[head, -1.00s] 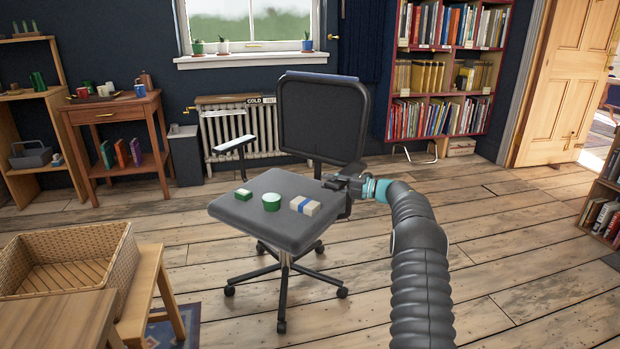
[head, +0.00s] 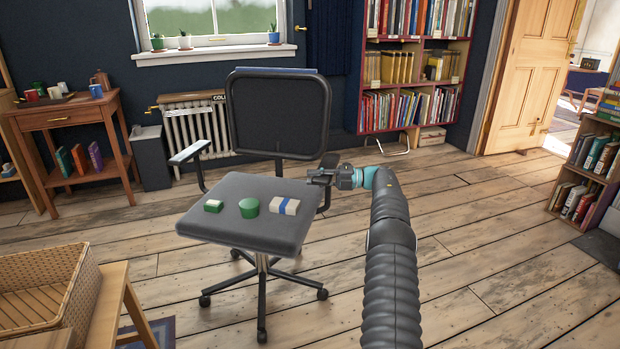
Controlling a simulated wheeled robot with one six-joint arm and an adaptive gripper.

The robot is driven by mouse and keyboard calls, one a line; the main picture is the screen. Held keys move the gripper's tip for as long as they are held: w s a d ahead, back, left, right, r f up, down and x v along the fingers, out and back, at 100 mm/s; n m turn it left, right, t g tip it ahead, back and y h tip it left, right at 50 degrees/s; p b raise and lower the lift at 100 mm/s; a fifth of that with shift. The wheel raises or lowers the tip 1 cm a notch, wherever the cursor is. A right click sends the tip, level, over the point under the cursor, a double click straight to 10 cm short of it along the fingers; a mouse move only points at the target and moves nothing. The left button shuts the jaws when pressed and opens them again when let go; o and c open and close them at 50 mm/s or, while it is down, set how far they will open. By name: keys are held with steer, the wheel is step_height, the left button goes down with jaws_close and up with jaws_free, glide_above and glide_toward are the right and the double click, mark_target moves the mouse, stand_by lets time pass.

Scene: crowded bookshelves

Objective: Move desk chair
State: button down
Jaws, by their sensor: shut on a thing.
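The desk chair (head: 235,187) stands upright on its wheeled base in the middle of the floor, with a grey seat, a black mesh back (head: 279,114) and armrests. On its seat lie a small green and white block (head: 213,206), a green round tin (head: 249,208) and a white block with a blue band (head: 285,206). My gripper (head: 322,176) is at the right side of the chair and shut on its right armrest (head: 329,161). The fingertips are small and partly hidden against the armrest.
A wicker basket (head: 82,285) on a wooden stool (head: 118,290) is at the lower left. A side table (head: 70,117), a bin (head: 150,158) and a radiator (head: 190,135) line the back wall. Bookshelves (head: 360,68) stand behind. Floor on the right is open towards the door (head: 523,80).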

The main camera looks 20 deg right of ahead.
steer(key=shift+w, duration=0.1)
steer(key=c, duration=1)
jaws_free()
steer(key=v, duration=0.7)
steer(key=shift+d, duration=0.25)
steer(key=shift+f, duration=0.1)
